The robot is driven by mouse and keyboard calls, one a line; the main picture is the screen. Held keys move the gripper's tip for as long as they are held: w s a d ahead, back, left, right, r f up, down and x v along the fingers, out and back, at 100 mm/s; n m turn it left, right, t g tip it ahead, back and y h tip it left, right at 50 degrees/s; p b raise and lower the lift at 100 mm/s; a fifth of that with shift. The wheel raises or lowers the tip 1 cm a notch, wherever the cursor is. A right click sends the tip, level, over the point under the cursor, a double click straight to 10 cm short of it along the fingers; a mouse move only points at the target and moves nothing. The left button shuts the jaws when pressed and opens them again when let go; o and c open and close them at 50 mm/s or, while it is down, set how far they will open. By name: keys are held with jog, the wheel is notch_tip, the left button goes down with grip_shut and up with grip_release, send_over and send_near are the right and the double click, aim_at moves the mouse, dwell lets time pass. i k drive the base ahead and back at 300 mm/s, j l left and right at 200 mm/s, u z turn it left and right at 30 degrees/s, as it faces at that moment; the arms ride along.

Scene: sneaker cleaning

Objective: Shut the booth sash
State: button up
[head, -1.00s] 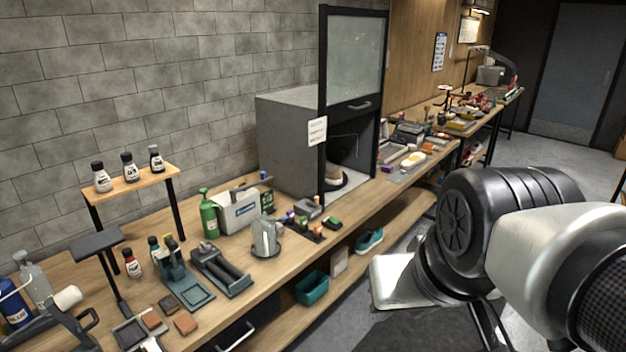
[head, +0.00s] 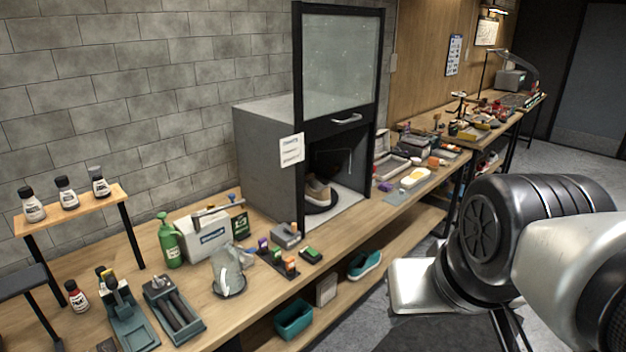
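The booth (head: 268,165) is a grey box with a black front frame, standing on the long wooden bench against the block wall. Its glass sash (head: 341,60) is raised, with most of the pane above the box. The sash handle (head: 346,119) is a pale bar on the black bottom rail. The opening below the rail is clear, and a light sneaker (head: 318,191) sits inside on a dark round base. My arm shows at the lower right, apart from the booth. My gripper is out of view.
A white case (head: 203,238), green spray bottle (head: 168,241) and clear jug (head: 228,270) stand left of the booth. Trays and a yellow-topped item (head: 415,177) lie to its right. A teal bin (head: 294,319) and teal shoe (head: 365,264) are on the lower shelf. Grey floor is open at right.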

aim_at(321, 127)
jog(key=i+l+u, duration=0.15)
jog(key=u, duration=0.35)
jog(key=i+l+u, duration=0.25)
jog(key=u, duration=0.25)
jog(key=i+l+u, duration=0.15)
jog(key=l, duration=0.2)
jog(key=i+l+u, duration=0.1)
jog(key=l, duration=0.25)
jog(key=i+l+u, duration=0.15)
jog(key=l, duration=0.2)
jog(key=i+l, duration=0.15)
jog(key=l, duration=0.25)
jog(key=i+l, duration=0.1)
jog(key=l, duration=0.35)
jog(key=i+l, duration=0.15)
jog(key=l, duration=0.25)
jog(key=i+l+u, duration=0.1)
jog(key=l, duration=0.35)
jog(key=i+l, duration=0.1)
jog(key=l, duration=0.3)
